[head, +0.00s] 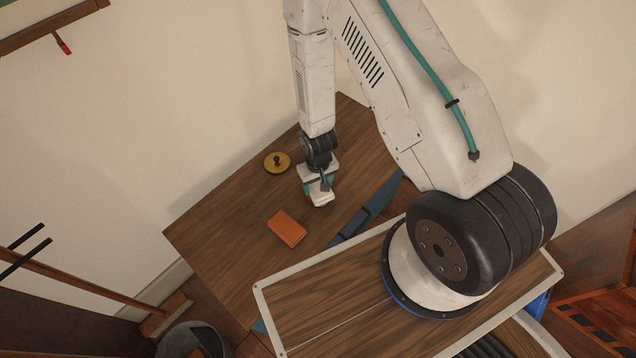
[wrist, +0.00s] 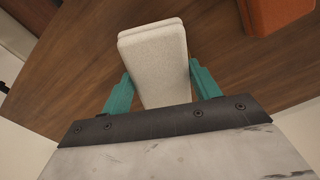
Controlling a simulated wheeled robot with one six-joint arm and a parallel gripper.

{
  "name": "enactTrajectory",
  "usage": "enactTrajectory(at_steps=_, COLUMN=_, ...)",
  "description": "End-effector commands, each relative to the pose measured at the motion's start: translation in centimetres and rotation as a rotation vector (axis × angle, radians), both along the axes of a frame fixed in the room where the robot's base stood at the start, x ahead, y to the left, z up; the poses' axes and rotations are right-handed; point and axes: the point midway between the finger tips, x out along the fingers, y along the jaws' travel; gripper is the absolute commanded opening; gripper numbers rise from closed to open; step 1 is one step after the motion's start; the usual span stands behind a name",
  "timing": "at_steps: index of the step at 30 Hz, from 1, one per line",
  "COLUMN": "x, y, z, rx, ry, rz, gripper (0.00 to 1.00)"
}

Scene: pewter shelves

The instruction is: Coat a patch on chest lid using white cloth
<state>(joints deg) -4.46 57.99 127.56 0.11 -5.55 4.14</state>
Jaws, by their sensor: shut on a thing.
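My gripper (wrist: 162,92) is shut on the white cloth (wrist: 155,55), a pale folded block held between the two teal fingers in the wrist view. In the head view the white cloth (head: 322,199) shows below my gripper (head: 318,186), at or just above the brown wooden top of the chest lid (head: 220,240). I cannot tell whether the cloth touches the wood. The lid's wood also fills much of the wrist view (wrist: 75,60). No coated patch can be made out on it.
An orange block (head: 287,228) lies on the lid, left of and nearer than the cloth; it also shows in the wrist view (wrist: 275,12). A round yellow piece with a dark knob (head: 277,161) lies at the back left. A wall stands behind. The lid's left part is clear.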

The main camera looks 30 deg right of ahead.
Motion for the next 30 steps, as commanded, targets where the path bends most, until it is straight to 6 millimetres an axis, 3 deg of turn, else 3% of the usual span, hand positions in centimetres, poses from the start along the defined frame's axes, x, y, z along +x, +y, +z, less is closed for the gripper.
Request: enactTrajectory(at_steps=30, x=0.02, y=0.0, z=-0.94, rx=0.0, ry=0.0, rz=0.0, gripper=0.43)
